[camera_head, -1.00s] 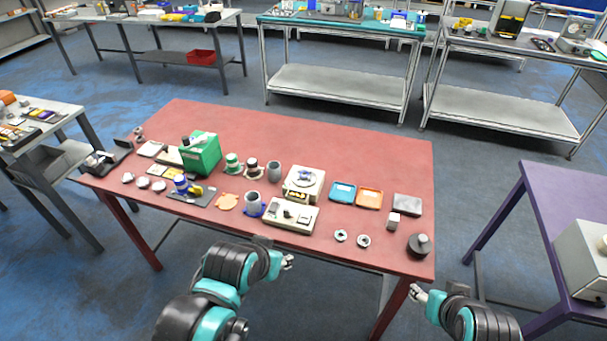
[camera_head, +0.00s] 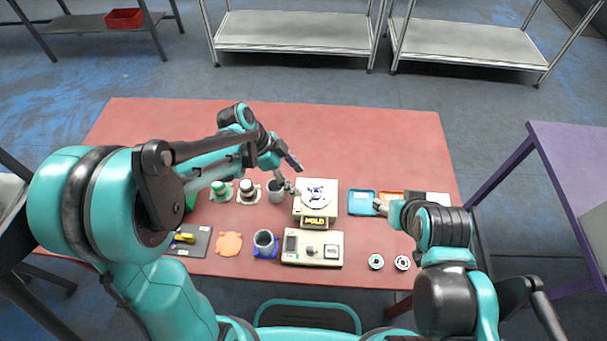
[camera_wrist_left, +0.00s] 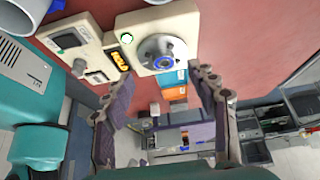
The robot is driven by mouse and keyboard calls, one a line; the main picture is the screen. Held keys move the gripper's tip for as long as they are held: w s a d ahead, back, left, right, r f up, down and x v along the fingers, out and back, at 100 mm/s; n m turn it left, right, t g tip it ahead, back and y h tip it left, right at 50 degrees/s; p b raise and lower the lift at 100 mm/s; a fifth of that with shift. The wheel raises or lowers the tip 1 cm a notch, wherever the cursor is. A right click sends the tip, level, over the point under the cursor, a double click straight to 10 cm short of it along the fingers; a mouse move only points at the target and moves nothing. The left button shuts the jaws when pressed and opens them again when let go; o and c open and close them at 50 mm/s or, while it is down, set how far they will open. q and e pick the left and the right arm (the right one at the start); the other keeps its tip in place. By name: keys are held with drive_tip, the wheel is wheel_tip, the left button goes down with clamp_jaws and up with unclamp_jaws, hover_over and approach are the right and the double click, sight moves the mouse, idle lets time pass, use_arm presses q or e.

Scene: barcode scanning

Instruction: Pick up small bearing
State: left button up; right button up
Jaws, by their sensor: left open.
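A small round part with a blue ring (camera_wrist_left: 164,62) sits on the grey round plate of a white device (camera_head: 306,222); it may be the small bearing. Two more ring-shaped parts, a left one (camera_head: 376,261) and a right one (camera_head: 402,262), lie flat on the table's front right. My left gripper (camera_head: 291,175) is open and empty, just left of the device's round plate and above the table. In the left wrist view its two fingers (camera_wrist_left: 160,80) stand wide apart, with the plate beyond them. My right gripper (camera_head: 379,207) is over the coloured trays, its jaws too small to read.
A beige control box (camera_head: 295,258) stands in front of the device. A blue tray (camera_head: 361,203) lies right of the device. The red table's back (camera_head: 370,135) is clear.

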sight(316, 192)
use_arm(q)
drive_tip(key=b+x, duration=0.1)
drive_tip(key=x, duration=0.2)
drive_tip(key=shift+s+d+r, duration=0.15)
drive_tip(key=d+f+b, duration=0.1)
drive_tip(key=f, duration=0.1)
drive_tip(key=d+f+b, duration=0.1)
drive_tip(key=d, duration=0.1)
drive_tip(key=shift+w+d+f, duration=0.2)
drive_tip(key=shift+w+f, duration=0.15)
drive_tip(key=c, duration=1.3)
